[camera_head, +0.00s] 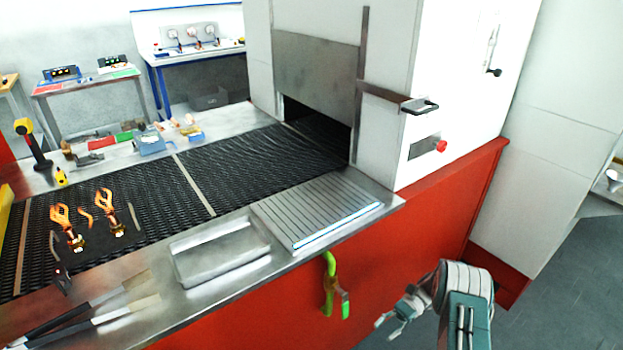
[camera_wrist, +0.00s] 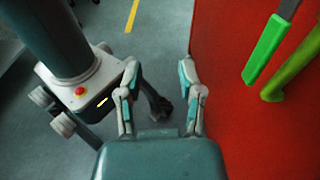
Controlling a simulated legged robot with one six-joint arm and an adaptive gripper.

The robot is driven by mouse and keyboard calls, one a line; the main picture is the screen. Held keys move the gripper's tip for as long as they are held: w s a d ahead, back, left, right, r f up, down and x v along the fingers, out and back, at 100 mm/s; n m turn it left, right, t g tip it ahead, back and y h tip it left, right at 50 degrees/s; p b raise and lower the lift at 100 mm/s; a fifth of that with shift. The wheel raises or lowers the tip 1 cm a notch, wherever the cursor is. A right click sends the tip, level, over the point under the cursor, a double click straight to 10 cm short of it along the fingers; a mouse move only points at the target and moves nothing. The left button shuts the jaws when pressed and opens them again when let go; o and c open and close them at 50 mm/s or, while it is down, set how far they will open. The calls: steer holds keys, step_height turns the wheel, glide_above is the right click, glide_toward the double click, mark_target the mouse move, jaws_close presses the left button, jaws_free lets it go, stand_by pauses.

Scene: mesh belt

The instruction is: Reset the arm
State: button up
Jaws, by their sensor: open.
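My gripper (camera_head: 392,318) is at the lower right of the head view, in front of the red side of the conveyor machine (camera_head: 430,225). In the wrist view my gripper (camera_wrist: 160,90) has its two fingers spread apart with nothing between them. The wrist camera looks down past the fingers at the grey floor (camera_wrist: 165,40). My arm's links show in the head view beside the gripper, below the level of the metal worktop.
A green-handled tool (camera_head: 328,285) hangs on the red panel left of my gripper; green handles (camera_wrist: 265,50) show right in the wrist view. The worktop holds an empty metal tray (camera_head: 220,278), a ribbed plate (camera_head: 310,212) and the black mesh belt (camera_head: 240,165). Grey floor (camera_head: 575,285) is clear at right.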

steer(key=s+a+r+n+t+h, duration=0.1)
steer(key=a+r+n+t+h, duration=0.2)
steer(key=r, duration=1)
steer(key=s+r+n+t+h, duration=0.2)
steer(key=r+h, duration=0.3)
steer(key=r, duration=0.7)
steer(key=s+a+r+n+t+h, duration=0.1)
steer(key=s+r+n+t+h, duration=0.1)
steer(key=s+r+t, duration=0.3)
steer(key=s+r+n+t+h, duration=0.3)
steer(key=s+r+t, duration=0.2)
steer(key=s, duration=0.8)
step_height(320, 180, up, 2)
steer(key=shift+s+a+r+n+t, duration=0.25)
steer(key=shift+s+a+n+t, duration=0.05)
steer(key=shift+s+a+t, duration=0.1)
